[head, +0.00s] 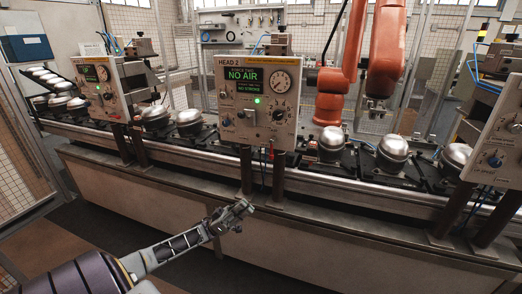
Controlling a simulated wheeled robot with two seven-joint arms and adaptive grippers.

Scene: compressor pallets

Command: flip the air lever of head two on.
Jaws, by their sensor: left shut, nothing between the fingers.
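The head two panel (257,100) is a beige box on two posts in the middle of the head view, labelled HEAD 2. Its green-lettered display (243,79) reads NO AIR, with NO STROKE below. A round gauge (280,82) sits at the right and a lit green lamp (258,101) below the display. A small grey lever or switch (249,117) is on the lower front; its exact position is too small to tell. A knob (278,115) is beside it. My left gripper (240,210) is shut and empty, below and in front of the panel, apart from it. My right gripper is not in view.
A conveyor line (330,183) runs behind a metal bench front (330,240), carrying silver domed compressors (393,148). Similar panels stand at left (96,88) and right (497,135). An orange robot arm (335,85) stands behind. Floor before the bench looks clear.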

